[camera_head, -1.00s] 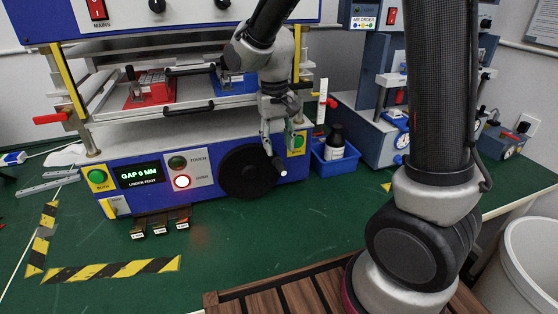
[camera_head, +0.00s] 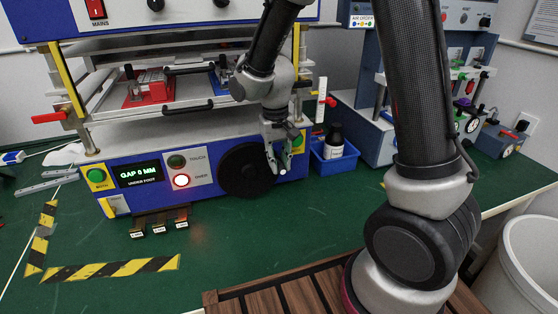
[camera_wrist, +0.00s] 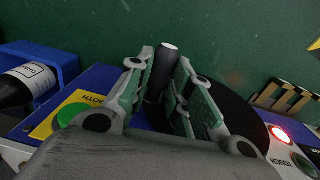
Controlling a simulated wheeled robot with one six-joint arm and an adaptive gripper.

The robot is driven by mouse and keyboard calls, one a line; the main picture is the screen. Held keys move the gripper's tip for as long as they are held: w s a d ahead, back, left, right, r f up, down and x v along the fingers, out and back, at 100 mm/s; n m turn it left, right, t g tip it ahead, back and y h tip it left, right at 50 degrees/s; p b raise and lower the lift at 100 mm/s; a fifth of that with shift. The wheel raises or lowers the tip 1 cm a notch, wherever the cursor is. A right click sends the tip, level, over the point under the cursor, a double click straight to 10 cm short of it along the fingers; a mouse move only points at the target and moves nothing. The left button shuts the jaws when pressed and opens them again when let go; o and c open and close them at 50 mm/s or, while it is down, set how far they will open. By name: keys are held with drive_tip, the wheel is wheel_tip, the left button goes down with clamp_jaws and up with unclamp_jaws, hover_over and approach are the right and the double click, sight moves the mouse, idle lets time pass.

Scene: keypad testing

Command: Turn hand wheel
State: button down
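The hand wheel (camera_head: 241,172) is a black disc on the blue front panel of the machine, with a short black handle that has a white tip (camera_head: 282,172) at its right side. My gripper (camera_head: 279,158) is at the wheel's right edge, pointing down at the handle. In the wrist view, the handle (camera_wrist: 164,66) stands between the two green-grey fingers of my gripper (camera_wrist: 167,68). The fingers are apart, one on each side of it, and look open; contact is hard to make out. Part of the wheel (camera_wrist: 235,110) shows behind the right finger.
The display (camera_head: 140,174) reads "GAP 0 MM". A lit white-red lamp (camera_head: 181,181) sits left of the wheel, and a green button (camera_head: 298,141) is close to my gripper. A blue bin (camera_head: 334,160) with a dark bottle (camera_head: 334,139) stands to the right.

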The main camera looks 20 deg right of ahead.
drive_tip(key=shift+a+r, duration=0.45)
drive_tip(key=shift+r, duration=0.25)
drive_tip(key=c, duration=1.3)
unclamp_jaws()
drive_tip(key=shift+a, duration=0.1)
wheel_tip(320, 180, up, 12)
drive_tip(key=shift+a, duration=0.35)
drive_tip(key=s+d+r+t, duration=0.2)
drive_tip(key=s+d+r, duration=0.1)
drive_tip(key=s+d, duration=0.5)
drive_tip(key=s+d+r+t, duration=0.2)
drive_tip(key=s+d, duration=0.6)
drive_tip(key=s, duration=0.4)
drive_tip(key=shift+d+r+y, duration=0.3)
drive_tip(key=shift+d+r, duration=0.1)
drive_tip(key=shift+r, duration=0.3)
